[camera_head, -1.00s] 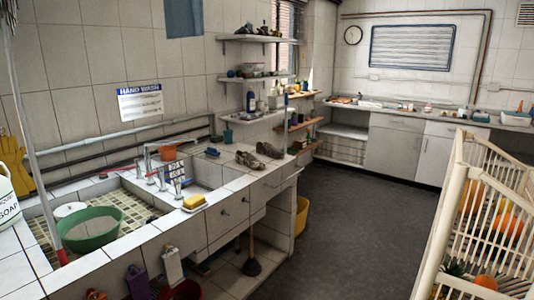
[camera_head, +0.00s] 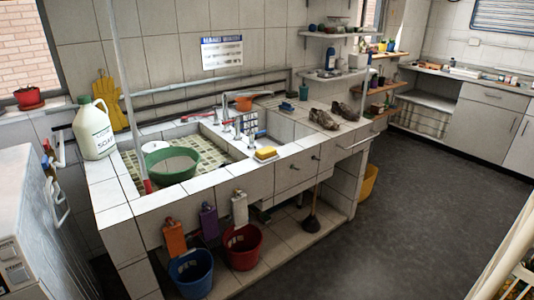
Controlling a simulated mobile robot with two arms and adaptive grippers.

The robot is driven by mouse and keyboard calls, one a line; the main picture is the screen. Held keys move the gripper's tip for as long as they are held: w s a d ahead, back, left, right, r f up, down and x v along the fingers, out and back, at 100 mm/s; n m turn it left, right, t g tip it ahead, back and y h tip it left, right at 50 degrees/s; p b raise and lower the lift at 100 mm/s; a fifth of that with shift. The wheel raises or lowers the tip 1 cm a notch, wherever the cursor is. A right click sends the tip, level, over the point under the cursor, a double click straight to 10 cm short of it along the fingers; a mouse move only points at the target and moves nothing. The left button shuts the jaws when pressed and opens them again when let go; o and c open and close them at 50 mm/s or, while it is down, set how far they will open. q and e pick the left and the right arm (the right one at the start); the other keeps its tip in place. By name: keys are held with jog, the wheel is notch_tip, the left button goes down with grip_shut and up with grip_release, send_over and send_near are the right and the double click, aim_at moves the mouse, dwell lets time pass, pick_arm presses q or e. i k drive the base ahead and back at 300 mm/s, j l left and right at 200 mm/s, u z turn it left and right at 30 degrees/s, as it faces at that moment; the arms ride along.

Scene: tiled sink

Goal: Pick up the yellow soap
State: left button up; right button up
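The yellow soap (camera_head: 266,152) is a small yellow block on the white tiled front ledge of the sink counter, near the middle of the head view. It seems to lie on something pale. It is right of the green basin (camera_head: 172,165) and in front of the taps. Neither of my grippers shows in the head view, so nothing is seen touching the soap.
A white soap jug (camera_head: 93,130) stands at the counter's left end. A thin upright pole (camera_head: 127,90) rises beside the basin. Brown shoes (camera_head: 323,118) stand on the counter to the right. Buckets, one blue (camera_head: 191,272) and one red (camera_head: 243,247), sit below. Dark floor (camera_head: 390,225) lies open at right.

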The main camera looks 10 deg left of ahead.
aim_at(265, 154)
jog(key=i+j, duration=0.15)
jog(key=i, duration=0.35)
jog(key=i+j, duration=0.2)
jog(key=i, duration=0.35)
